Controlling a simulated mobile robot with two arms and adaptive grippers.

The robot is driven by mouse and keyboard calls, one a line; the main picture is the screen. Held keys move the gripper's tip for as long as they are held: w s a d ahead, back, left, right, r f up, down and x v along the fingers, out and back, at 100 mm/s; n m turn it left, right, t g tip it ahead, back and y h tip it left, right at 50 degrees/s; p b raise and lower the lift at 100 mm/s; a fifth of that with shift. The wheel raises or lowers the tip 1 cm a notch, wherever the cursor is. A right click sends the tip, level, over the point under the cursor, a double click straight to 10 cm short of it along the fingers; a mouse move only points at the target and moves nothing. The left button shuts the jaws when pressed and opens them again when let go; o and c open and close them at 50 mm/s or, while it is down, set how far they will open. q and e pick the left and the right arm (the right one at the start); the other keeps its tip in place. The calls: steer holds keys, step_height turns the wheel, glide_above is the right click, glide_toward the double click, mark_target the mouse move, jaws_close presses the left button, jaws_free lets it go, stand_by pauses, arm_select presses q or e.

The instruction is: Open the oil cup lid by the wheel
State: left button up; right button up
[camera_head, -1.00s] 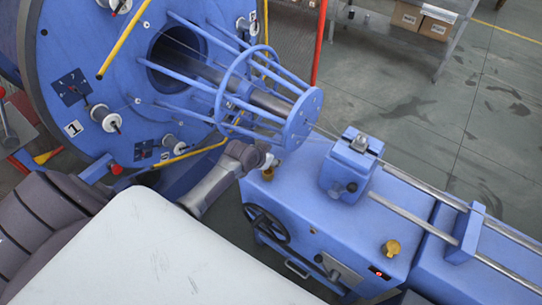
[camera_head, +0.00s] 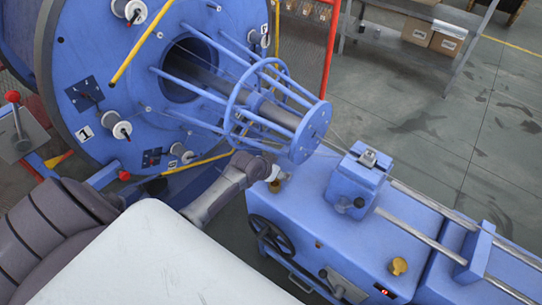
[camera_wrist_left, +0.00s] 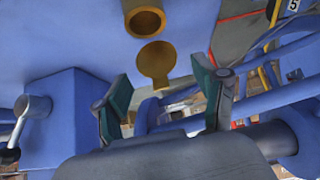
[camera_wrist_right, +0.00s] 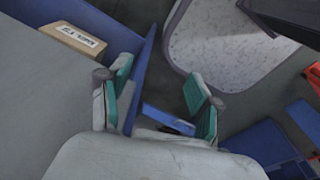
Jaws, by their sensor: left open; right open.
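The brass oil cup by the wheel (camera_head: 275,185) is on the near top edge of the blue machine bed, partly hidden by my left gripper (camera_head: 268,168). In the left wrist view the cup (camera_wrist_left: 145,20) shows an open, hollow mouth. Its lid (camera_wrist_left: 155,62), a flat round brass disc with a tab, appears swung off the mouth. My left gripper (camera_wrist_left: 165,88) is open, with the lid just beyond its fingertips; I see no contact. The black handwheel (camera_head: 270,237) is on the bed's front side. My right gripper (camera_wrist_right: 160,95) is open and empty, away from the cup.
A second brass cup (camera_head: 398,266) is farther right on the bed. The blue cage (camera_head: 265,105) of the strander stands close above my left gripper. A blue block (camera_head: 355,183) and steel rails (camera_head: 425,237) are to the right. A cardboard box (camera_wrist_right: 72,38) is in the right wrist view.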

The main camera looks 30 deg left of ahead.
arm_select(q)
steer(key=v, duration=1)
steer(key=shift+s+r, duration=0.3)
steer(key=shift+r, duration=0.05)
